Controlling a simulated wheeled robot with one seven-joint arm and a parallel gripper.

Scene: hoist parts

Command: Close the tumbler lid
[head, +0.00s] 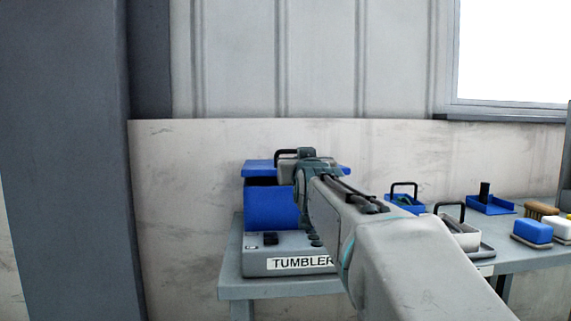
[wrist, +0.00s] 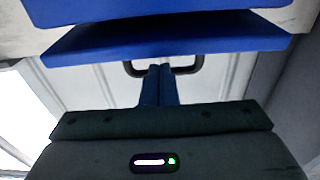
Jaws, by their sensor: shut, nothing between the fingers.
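The tumbler is a blue box (head: 270,208) on a grey base (head: 262,258) labelled TUMBLER. Its blue lid (head: 258,168) lies roughly level above the box, with a dark band between them in the head view. The lid also shows in the wrist view (wrist: 165,43), which appears upside down. A dark handle (wrist: 187,69) stands on the lid. My gripper (wrist: 161,70) is shut and empty, its fingertips overlapping the handle in the wrist view. I cannot tell whether they touch it. In the head view my arm hides the fingertips and the tumbler's right side.
The grey bench (head: 232,263) extends right. On it are a blue tray with a dark handle (head: 404,196), a pale handled container (head: 459,233), another blue tray (head: 490,205), a blue block (head: 532,231) and a brush (head: 541,209). A dark column (head: 65,150) stands at left.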

